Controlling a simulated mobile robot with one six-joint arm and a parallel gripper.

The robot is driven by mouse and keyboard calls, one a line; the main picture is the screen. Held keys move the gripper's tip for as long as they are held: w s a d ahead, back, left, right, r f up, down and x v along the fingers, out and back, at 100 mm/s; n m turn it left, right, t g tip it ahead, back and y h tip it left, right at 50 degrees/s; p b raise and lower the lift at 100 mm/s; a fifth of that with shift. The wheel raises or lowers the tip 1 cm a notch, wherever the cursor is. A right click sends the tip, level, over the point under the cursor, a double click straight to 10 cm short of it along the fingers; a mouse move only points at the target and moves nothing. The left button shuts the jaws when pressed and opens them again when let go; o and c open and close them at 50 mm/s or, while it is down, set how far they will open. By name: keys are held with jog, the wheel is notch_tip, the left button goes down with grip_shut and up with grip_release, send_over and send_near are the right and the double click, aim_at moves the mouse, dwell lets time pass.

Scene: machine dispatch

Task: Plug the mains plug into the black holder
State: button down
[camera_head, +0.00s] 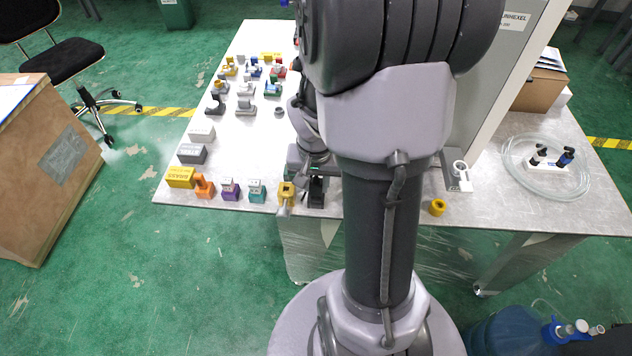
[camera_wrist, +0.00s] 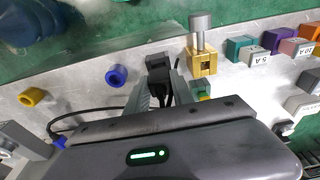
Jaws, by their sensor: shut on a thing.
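My gripper (camera_wrist: 160,92) is shut on the black mains plug (camera_wrist: 166,93), of which only a little shows between the fingers in the wrist view. The black holder (camera_wrist: 158,62) is a dark block just beyond the fingertips, near the table edge. The plug lies close against it or over it; I cannot tell whether it is seated. A black cable (camera_wrist: 90,109) runs left from the gripper. In the head view the black holder (camera_head: 317,192) stands at the table's front edge, and my arm hides most of the gripper and the plug.
A brass block with a grey cylinder (camera_wrist: 202,62) stands close right of the holder in the wrist view. Blue (camera_wrist: 117,76) and yellow (camera_wrist: 31,97) rings lie to the left. Purple (camera_head: 230,190), teal (camera_head: 257,190) and orange (camera_head: 204,187) blocks line the front edge.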

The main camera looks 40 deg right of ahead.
jog(key=shift+f+b, duration=0.85)
jog(key=shift+f, duration=0.05)
jog(key=c, duration=1)
grip_release()
notch_tip(320, 180, up, 4)
jog(key=p, duration=0.3)
jog(key=shift+f, duration=0.2)
